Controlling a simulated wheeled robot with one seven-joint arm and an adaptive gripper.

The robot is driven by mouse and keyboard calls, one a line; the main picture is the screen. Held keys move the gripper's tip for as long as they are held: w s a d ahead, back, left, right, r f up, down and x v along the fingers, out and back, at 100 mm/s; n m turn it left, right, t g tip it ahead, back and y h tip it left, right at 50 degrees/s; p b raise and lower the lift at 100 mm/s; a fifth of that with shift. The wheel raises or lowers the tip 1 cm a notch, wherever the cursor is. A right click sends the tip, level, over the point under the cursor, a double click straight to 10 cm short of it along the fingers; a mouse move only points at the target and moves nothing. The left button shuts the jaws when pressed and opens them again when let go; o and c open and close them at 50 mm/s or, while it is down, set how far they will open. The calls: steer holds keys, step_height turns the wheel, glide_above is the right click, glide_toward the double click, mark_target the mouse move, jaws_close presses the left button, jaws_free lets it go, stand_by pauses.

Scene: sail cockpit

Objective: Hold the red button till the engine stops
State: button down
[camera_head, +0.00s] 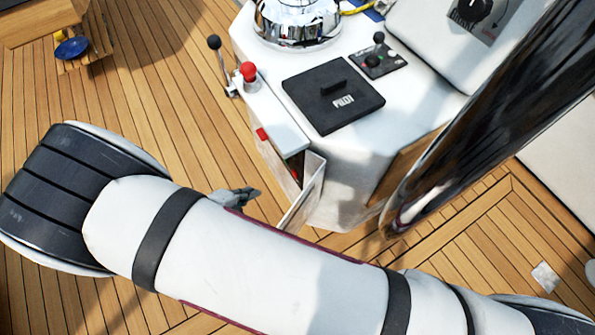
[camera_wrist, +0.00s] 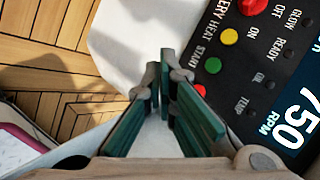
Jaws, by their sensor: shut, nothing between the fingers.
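A dark engine panel (camera_wrist: 285,85) shows at the right of the wrist view, with a lit display reading 750 RPM. A red button (camera_wrist: 200,90) sits low on its button row, below a green button (camera_wrist: 212,65) and a yellow button (camera_wrist: 229,37); its label is hidden. A larger red knob (camera_wrist: 253,5) is at the top edge. My gripper (camera_wrist: 162,75) is shut and empty, its tips left of the red button. They look apart from it, but depth is unclear. In the head view my gripper (camera_head: 245,195) pokes past my arm, near the pedestal's open flap.
The white pedestal (camera_head: 340,170) carries a red-topped lever (camera_head: 248,72), a black-topped lever (camera_head: 214,42), a PILOT cover (camera_head: 333,98) and a chrome dome (camera_head: 297,20). Its flap (camera_head: 302,198) stands open. A dark shiny post or rim (camera_head: 480,110) crosses the right. Wooden deck (camera_head: 130,90) lies open left.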

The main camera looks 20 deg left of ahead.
steer(key=w+d, duration=0.5)
steer(key=w, duration=0.1)
steer(key=shift+w+d, duration=0.35)
stand_by(0.4)
stand_by(1.3)
steer(key=shift+w+d, duration=0.3)
steer(key=shift+w, duration=0.05)
steer(key=shift+w+d+r, duration=0.1)
steer(key=shift+w+d, duration=0.2)
steer(key=shift+w, duration=0.05)
stand_by(1.6)
steer(key=shift+s+a, duration=0.55)
steer(key=shift+s, duration=0.15)
steer(key=shift+s+a+p, duration=0.35)
steer(key=shift+s+a, duration=1.3)
steer(key=shift+s, duration=0.25)
